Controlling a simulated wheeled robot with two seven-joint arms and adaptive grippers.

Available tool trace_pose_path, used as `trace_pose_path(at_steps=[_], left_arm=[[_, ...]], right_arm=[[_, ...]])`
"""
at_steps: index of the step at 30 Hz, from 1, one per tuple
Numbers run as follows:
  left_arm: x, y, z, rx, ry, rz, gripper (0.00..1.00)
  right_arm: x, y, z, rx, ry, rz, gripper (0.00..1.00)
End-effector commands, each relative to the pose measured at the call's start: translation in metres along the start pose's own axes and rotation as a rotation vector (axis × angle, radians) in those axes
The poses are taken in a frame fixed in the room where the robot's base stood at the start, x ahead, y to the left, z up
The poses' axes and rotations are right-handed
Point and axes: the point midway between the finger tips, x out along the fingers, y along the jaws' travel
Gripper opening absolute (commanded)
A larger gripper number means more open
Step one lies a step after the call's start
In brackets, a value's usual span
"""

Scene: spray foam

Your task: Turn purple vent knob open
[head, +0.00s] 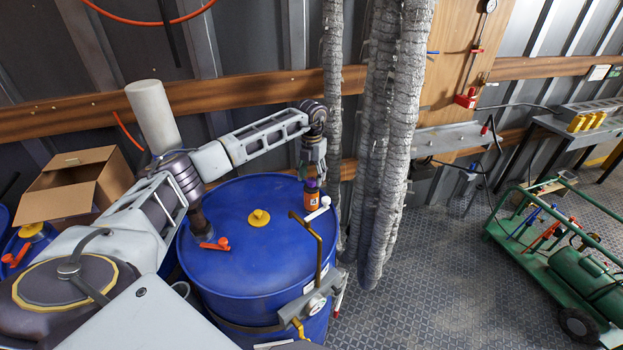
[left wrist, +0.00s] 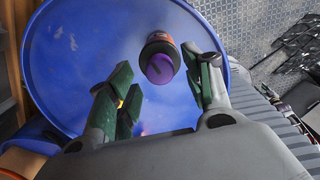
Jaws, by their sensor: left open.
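The purple vent knob (left wrist: 159,69) sits on top of a dark and orange vent fitting on the blue drum (head: 225,265). In the head view the orange vent body (head: 312,199) stands near the drum's right rim, and its top is partly hidden by my gripper. My left gripper (head: 313,165) points down just above the vent. In the left wrist view its two green-padded fingers are open, with the knob showing between and a little beyond their tips. I cannot see either finger touching the knob. My right gripper is not in view.
A yellow cap (head: 259,217) and a red-handled valve (head: 215,244) are on the drum top. A brass pipe and gauge (head: 316,304) stand at its front right. Grey wrapped hoses (head: 398,130) hang close behind the vent. A cardboard box (head: 75,188) is at the left.

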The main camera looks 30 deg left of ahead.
Motion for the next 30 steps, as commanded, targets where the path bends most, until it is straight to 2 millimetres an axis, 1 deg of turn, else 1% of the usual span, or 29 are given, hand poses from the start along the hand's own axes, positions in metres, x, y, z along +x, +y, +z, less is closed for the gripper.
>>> trace_pose_path(at_steps=[12,18,24,30], left_arm=[[-0.06,0.0,0.001,0.0,-0.002,0.0,0.51],[-0.086,0.0,0.0,0.0,-0.001,0.001,0.51],[-0.1,0.0,0.0,0.0,0.001,0.001,0.51],[-0.102,0.0,0.0,0.0,0.001,0.001,0.51]], right_arm=[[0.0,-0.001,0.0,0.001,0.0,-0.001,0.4],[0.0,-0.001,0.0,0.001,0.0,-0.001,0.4],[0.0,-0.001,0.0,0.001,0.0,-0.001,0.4],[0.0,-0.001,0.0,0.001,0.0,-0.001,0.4]])
